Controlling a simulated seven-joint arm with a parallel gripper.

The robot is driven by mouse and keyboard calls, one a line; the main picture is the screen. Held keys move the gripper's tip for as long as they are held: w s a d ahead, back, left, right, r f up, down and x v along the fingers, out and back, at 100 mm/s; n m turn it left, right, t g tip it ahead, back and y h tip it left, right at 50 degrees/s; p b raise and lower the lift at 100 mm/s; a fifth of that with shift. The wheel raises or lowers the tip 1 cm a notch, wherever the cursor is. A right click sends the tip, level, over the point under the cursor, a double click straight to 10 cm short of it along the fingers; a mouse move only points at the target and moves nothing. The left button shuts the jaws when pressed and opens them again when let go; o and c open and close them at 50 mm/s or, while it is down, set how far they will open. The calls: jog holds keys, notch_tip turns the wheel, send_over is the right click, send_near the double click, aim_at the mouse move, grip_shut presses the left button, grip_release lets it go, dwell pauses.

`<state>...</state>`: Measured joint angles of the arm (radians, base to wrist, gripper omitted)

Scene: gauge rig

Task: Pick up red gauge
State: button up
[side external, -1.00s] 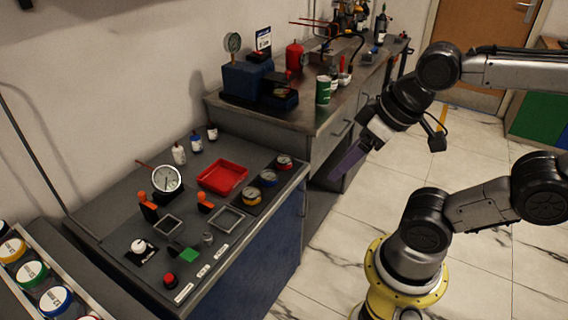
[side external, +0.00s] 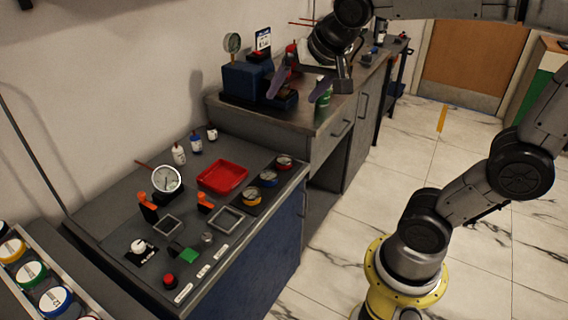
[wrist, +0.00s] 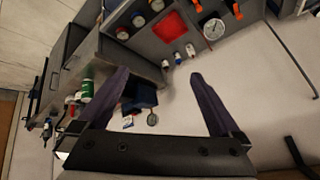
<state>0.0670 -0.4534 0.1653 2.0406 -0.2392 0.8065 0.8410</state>
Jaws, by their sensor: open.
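The red gauge (side external: 285,162) is a small round dial with a red rim. It sits on the lower grey bench at the far end of a row, beyond the blue gauge (side external: 268,179) and the yellow gauge (side external: 251,196). In the wrist view the red gauge (wrist: 122,33) shows small near the top, at the bench edge. My gripper (side external: 298,92) is open and empty, its two purple fingers spread and pointing down. It is above the higher bench near the blue box, well apart from the red gauge. In the wrist view my gripper (wrist: 160,75) spans the lower middle.
A red tray (side external: 222,177) lies left of the gauges. Several small bottles (side external: 196,144) stand behind it. The higher bench (side external: 312,124) carries a blue box (side external: 243,79) with a dial and a green can (side external: 323,97) near my fingers.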

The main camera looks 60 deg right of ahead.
jog(key=w+d+f+m+g+h, duration=0.1)
jog(key=w+d+f+m, duration=0.1)
jog(key=w+d, duration=0.3)
jog(key=w+d+f+m+g, duration=0.1)
jog(key=w+d+f+m, duration=0.15)
jog(key=w, duration=0.45)
jog(key=m+g, duration=0.2)
jog(key=g, duration=0.2)
send_over(284, 158)
jog(key=a, duration=0.3)
jog(key=shift+h, duration=0.4)
notch_tip(284, 158, down, 28)
jog(key=shift+s+d+r, duration=0.1)
jog(key=shift+s+r, duration=0.05)
jog(key=x, duration=0.5)
jog(key=shift+s, duration=0.25)
jog(key=shift+f, duration=0.6)
jog(key=shift+r, duration=0.1)
jog(key=c, duration=1.5)
jog(key=shift+w, duration=0.1)
